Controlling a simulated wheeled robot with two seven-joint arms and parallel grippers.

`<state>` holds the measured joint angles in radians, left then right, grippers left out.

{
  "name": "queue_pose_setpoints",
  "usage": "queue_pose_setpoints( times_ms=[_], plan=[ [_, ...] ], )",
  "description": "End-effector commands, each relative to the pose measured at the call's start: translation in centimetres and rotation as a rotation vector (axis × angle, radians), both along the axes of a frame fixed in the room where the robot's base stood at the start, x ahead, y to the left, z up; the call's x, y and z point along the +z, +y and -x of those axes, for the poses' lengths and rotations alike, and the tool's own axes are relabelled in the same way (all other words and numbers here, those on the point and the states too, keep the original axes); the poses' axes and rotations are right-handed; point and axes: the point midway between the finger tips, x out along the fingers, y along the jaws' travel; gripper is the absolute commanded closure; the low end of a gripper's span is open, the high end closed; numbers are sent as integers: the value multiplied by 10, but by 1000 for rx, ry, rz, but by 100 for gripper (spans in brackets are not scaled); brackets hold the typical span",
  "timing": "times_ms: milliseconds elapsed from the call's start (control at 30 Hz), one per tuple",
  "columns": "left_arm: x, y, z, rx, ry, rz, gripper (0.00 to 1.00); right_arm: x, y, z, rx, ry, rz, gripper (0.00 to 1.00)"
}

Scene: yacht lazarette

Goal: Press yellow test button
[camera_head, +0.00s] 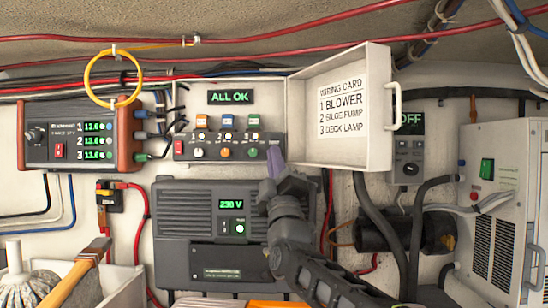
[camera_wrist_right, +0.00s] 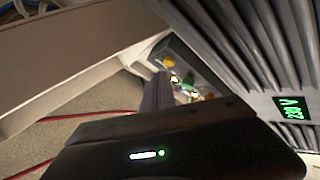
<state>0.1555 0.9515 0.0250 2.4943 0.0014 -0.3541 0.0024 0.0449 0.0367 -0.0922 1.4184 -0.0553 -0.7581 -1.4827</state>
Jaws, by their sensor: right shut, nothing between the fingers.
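I cannot tell for sure which is the yellow test button. My right gripper (camera_head: 272,164) is shut and empty, its tips in front of the panel's lower right corner, hiding part of it. In the right wrist view the closed fingers (camera_wrist_right: 157,93) point towards the panel's coloured controls, with a yellow one (camera_wrist_right: 168,62) showing. Contact cannot be told. My left gripper is not in view.
An open white cover (camera_head: 345,140) with a wiring card stands right of the panel. A dark "230 V" unit (camera_head: 185,230) sits below. A power supply (camera_head: 80,135) is left, a grey "OFF" box (camera_head: 408,150) right. A wooden handle (camera_head: 80,272) is lower left.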

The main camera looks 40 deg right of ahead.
Motion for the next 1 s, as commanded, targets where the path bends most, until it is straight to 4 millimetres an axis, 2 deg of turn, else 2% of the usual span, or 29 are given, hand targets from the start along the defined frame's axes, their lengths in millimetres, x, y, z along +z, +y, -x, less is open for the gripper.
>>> queue_pose_setpoints(
  times_ms=[367, 733, 1000],
  plan=[
    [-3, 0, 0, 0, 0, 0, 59, -1, 2, 3, 1, 0, -1, 100],
    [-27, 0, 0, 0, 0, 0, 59, -2, 22, 30, 2, -2, -2, 100],
    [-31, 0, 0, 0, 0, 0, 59, 0, 31, 40, 1, 1, -1, 100]
  ],
)
